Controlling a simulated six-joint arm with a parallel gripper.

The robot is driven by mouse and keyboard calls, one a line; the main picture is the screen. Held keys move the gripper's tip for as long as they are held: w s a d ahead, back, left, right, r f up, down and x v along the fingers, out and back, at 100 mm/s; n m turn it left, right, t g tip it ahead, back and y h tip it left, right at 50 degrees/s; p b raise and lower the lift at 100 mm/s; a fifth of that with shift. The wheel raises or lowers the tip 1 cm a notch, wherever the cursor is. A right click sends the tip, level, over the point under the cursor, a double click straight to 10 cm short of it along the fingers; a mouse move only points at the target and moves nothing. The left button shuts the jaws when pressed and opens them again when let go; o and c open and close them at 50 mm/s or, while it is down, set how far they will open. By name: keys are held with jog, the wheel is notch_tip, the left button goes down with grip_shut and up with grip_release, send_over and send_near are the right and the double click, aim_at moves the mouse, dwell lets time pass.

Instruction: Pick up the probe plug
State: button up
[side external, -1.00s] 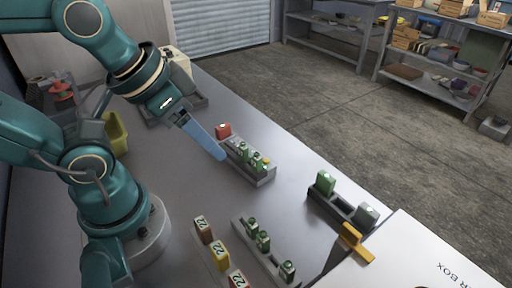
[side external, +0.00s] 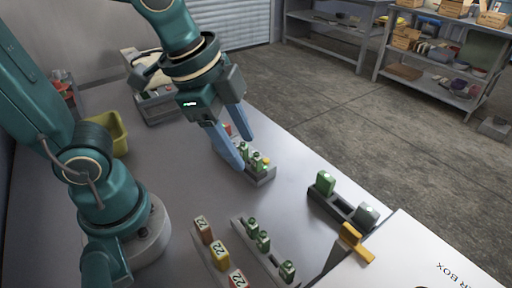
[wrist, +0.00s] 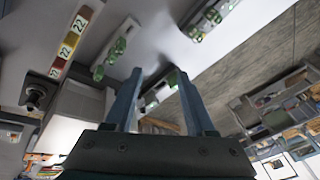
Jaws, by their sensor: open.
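I cannot tell for sure which item is the probe plug. In the side view a grey rack (side external: 264,181) holds small green pieces (side external: 256,161), one orange-topped piece (side external: 266,162) and a red block (side external: 227,128), partly hidden by my fingers. My gripper (side external: 246,153) is open, with its blue fingers pointing down over this rack. The left finger covers part of the rack. In the wrist view my gripper (wrist: 158,73) is open and empty, and a rack with green pieces (wrist: 172,78) shows between and beyond its fingers.
A rack with a green block (side external: 325,183) and a grey block (side external: 367,213) stands to the right. Nearer are a rack of green pieces (side external: 263,241) and a row of numbered blocks (side external: 219,255). A yellow bin (side external: 114,132) stands left.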

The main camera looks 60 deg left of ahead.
aim_at(263, 233)
jog(key=d+f+m+g, duration=0.1)
jog(key=d+f+m, duration=0.1)
jog(key=d+f+m+g, duration=0.1)
jog(key=d+f+m, duration=0.2)
jog(key=s+d+f+m+g, duration=0.1)
jog(key=d+f+m, duration=0.1)
jog(key=d, duration=0.1)
jog(key=shift+d+f+m+g+y, duration=0.15)
jog(key=shift+f+m+g+y, duration=0.15)
jog(key=shift+f+g+y, duration=0.1)
jog(key=shift+s+d+f, duration=0.15)
jog(key=shift+s+f, duration=0.15)
jog(key=shift+f, duration=2.4)
grip_shut()
